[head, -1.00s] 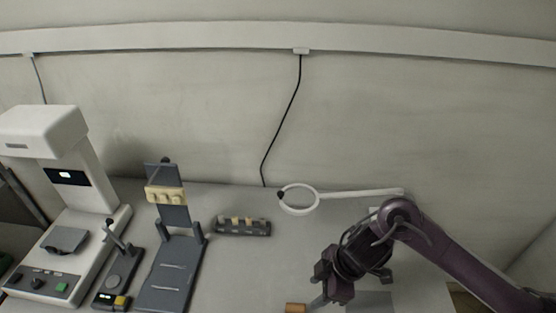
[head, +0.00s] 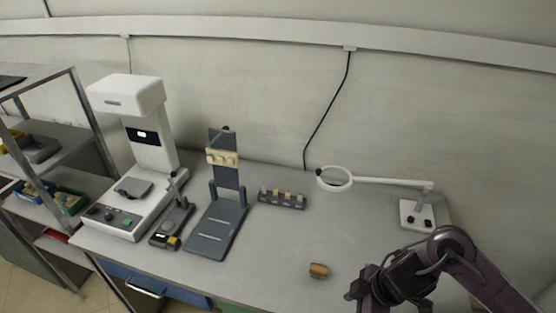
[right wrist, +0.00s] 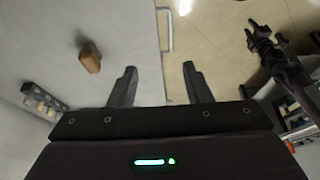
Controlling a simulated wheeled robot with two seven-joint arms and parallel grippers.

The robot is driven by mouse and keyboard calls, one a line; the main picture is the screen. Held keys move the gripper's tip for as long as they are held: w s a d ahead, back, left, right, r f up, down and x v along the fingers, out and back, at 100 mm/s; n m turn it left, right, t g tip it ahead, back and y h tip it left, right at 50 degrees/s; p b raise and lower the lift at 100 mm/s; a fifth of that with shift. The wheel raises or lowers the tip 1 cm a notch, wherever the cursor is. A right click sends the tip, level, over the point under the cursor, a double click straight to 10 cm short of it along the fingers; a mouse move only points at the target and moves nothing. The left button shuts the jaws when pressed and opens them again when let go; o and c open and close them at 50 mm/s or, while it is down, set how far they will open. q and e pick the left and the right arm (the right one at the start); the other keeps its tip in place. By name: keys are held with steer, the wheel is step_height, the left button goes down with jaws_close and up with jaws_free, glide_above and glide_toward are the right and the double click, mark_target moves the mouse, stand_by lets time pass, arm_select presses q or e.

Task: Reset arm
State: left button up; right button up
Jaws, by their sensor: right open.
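My right gripper (head: 362,296) is at the lower right of the head view, over the front part of the table. In the right wrist view its two fingers (right wrist: 159,78) are spread with nothing between them. A small orange-brown block (head: 318,270) lies on the table to the left of the gripper, apart from it. The block also shows in the right wrist view (right wrist: 90,58), left of the fingers. A dark gripper that appears to be my left one (right wrist: 258,38) shows at the upper right of the right wrist view, over the floor; its jaw state is unclear.
The grey table (head: 275,240) is clear in the middle. A white machine (head: 150,150), a dark stand (head: 215,225) and a slotted rack (head: 282,199) stand at the left and back. A ring lamp (head: 390,181) stands at the back right. A metal shelf (head: 75,155) is at far left.

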steer(key=w+a+r+m+t, duration=0.35)
steer(key=a+t, duration=0.25)
steer(key=a, duration=0.2)
steer(key=s+d+m+g+h, duration=0.4)
steer(key=s+d+m, duration=0.6)
steer(key=s+d, duration=0.15)
step_height(320, 180, down, 32)
steer(key=g+b, duration=0.1)
steer(key=b, duration=0.1)
arm_select(q)
step_height(320, 180, down, 3)
steer(key=shift+w+r+b, duration=0.15)
steer(key=shift+b, duration=0.2)
arm_select(e)
steer(key=s+d+f, duration=0.1)
steer(key=s+f, duration=0.9)
steer(key=s+d+f+n+g, duration=0.1)
steer(key=s+d+f, duration=0.1)
steer(key=s+f, duration=0.7)
steer(key=shift+s+d+f, duration=0.25)
steer(key=shift+s+f, duration=0.1)
steer(key=shift+s, duration=0.5)
